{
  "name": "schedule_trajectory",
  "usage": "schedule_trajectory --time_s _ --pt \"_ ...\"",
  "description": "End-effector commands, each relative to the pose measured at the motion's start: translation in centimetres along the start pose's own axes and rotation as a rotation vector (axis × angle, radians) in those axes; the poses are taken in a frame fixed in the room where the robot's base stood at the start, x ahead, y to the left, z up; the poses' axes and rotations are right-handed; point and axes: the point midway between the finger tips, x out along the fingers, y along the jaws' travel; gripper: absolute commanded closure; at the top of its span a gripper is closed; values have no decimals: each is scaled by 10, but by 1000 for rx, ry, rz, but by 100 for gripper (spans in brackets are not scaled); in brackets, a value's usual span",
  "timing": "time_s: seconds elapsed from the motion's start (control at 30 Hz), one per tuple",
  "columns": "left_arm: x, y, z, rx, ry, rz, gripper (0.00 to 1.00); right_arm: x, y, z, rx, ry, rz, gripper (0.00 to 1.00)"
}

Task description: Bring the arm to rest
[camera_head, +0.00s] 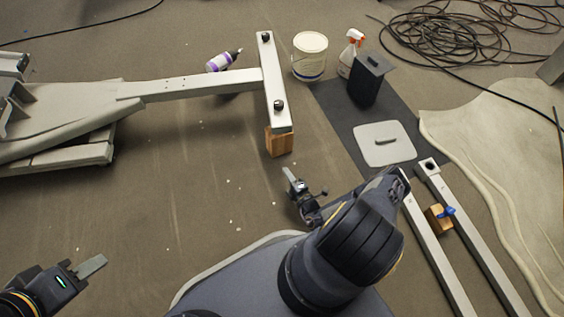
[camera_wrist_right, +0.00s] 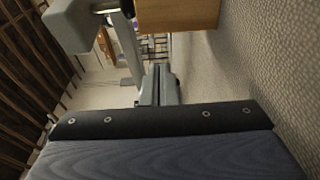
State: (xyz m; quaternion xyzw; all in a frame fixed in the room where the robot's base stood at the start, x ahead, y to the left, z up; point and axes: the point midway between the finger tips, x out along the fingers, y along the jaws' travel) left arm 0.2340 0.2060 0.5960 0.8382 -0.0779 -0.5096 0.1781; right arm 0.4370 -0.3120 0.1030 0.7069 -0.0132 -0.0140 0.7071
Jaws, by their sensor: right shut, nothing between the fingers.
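My right gripper (camera_head: 290,176) is out in front of my base, near the middle of the head view, with its forearm folded behind it. Its grey fingers are together and empty; they also show in the right wrist view (camera_wrist_right: 158,85). It is apart from the wooden block (camera_head: 279,142) under the white crossbar (camera_head: 272,80). My left gripper (camera_head: 91,266) is at the lower left over bare floor. It shows one light grey finger plate edge-on, and I cannot tell its opening. I see nothing held in it.
A white bucket (camera_head: 310,56), spray bottle (camera_head: 351,53) and purple-labelled bottle (camera_head: 224,60) stand or lie at the back. A dark mat (camera_head: 340,112) carries a black container (camera_head: 368,82) and pale plate (camera_head: 385,145). Two rails (camera_head: 480,240) lie right. The left-centre floor is clear.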

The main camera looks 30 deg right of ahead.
Motion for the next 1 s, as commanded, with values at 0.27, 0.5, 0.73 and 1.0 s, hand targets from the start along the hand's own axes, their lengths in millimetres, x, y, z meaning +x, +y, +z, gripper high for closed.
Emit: schedule_trajectory --time_s 0.27,0.5,0.73,1.0 --pt "-2 1 -1 0 0 0 64 -12 0 -1 0 1 1 100" --pt "-3 1 -1 0 0 0 64 -2 16 3 -56 56 26 100" --pt "-4 2 -2 0 0 0 64 43 129 -7 -434 434 209 100" --pt "-6 3 -3 0 0 0 64 46 278 -55 -1016 911 531 100"
